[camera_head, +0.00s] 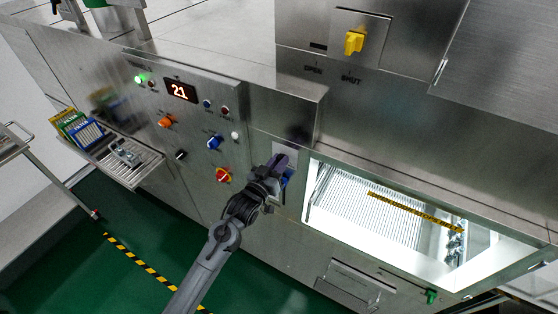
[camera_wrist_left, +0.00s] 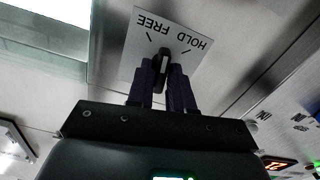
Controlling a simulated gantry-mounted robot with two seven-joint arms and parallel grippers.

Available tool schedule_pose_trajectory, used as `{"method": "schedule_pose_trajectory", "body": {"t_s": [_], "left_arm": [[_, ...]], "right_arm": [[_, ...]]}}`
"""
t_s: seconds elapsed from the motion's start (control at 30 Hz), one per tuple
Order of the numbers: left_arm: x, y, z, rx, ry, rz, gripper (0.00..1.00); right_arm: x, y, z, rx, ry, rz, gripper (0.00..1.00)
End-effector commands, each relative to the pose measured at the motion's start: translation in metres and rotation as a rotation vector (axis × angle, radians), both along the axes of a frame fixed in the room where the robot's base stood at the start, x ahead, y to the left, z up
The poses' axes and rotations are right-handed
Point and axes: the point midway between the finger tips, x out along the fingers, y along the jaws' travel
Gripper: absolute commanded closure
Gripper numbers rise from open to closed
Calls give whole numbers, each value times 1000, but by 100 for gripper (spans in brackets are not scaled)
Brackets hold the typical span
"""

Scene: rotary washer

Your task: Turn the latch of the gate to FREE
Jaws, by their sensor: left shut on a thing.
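The latch (camera_wrist_left: 164,66) is a small dark knob with a pale stripe, on a light plate (camera_wrist_left: 186,28) marked FREE and HOLD, which reads upside down in the left wrist view. My left gripper (camera_wrist_left: 163,80) is shut on the latch, with a dark finger on each side of it. Fingers hide much of the knob, so I cannot tell which mark it points to. In the head view my left gripper (camera_head: 279,162) is at the plate (camera_head: 287,149), left of the lit chamber opening; the latch is hidden there. My right gripper is not in view.
The control panel (camera_head: 190,115) left of my gripper has several knobs, lamps and a display reading 21. A lit chamber (camera_head: 345,200) with a yellow-black striped bar (camera_head: 415,212) lies right. A yellow knob (camera_head: 354,42) is above. A side tray (camera_head: 130,165) sits at left.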

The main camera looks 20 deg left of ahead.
Motion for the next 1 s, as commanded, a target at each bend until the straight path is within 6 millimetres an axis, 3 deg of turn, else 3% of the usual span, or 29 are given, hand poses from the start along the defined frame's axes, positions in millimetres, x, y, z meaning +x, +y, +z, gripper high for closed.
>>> {"method": "schedule_pose_trajectory", "body": {"t_s": [0.5, 1.0], "left_arm": [[0, 2, 0, -402, 64, 1, 100], [0, 2, -2, -516, 84, 1, 100]], "right_arm": [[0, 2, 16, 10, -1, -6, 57], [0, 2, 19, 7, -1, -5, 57]]}}
